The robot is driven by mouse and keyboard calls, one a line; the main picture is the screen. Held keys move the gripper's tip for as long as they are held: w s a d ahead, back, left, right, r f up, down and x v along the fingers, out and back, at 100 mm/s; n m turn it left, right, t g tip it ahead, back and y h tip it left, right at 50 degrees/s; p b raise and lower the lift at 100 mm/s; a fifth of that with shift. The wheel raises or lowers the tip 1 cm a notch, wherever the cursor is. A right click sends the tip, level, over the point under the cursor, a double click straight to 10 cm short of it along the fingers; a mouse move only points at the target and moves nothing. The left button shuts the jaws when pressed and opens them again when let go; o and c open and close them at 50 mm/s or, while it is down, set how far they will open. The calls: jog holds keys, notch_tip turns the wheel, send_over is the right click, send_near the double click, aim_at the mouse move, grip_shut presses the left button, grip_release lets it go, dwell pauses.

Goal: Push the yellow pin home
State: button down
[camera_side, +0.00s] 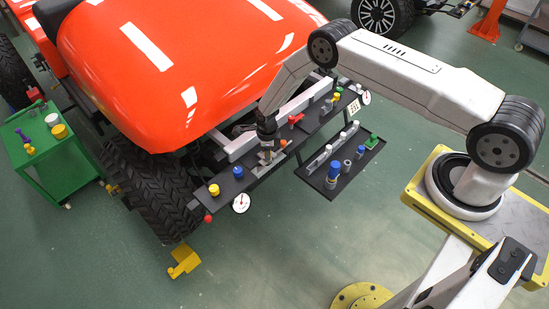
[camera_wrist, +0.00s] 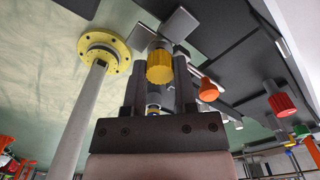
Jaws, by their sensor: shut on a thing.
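The yellow pin (camera_wrist: 160,66) shows in the wrist view as a ribbed yellow knob between my fingertips. A short grey collar or shank lies beyond the knob, towards a grey plate (camera_wrist: 181,23). I cannot tell how deep the pin sits. My gripper (camera_wrist: 160,80) is shut on the yellow pin. In the side view my gripper (camera_side: 266,153) points down at a grey bracket (camera_side: 264,168) on the long dark rail in front of the orange hood. There the fingers hide the pin.
An orange knob (camera_wrist: 208,90) stands close beside the gripper, with a red knob (camera_wrist: 280,98) farther right. On the dark rail (camera_side: 252,183) stand a yellow-topped part (camera_side: 214,190), a blue part (camera_side: 238,171) and a dial (camera_side: 241,203). A lower tray (camera_side: 350,172) holds several parts.

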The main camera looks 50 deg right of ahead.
jog(key=shift+f, duration=0.6)
dwell(0.3)
jog(key=shift+c, duration=1.6)
grip_release()
jog(key=shift+r, duration=0.1)
jog(key=shift+r, duration=3.8)
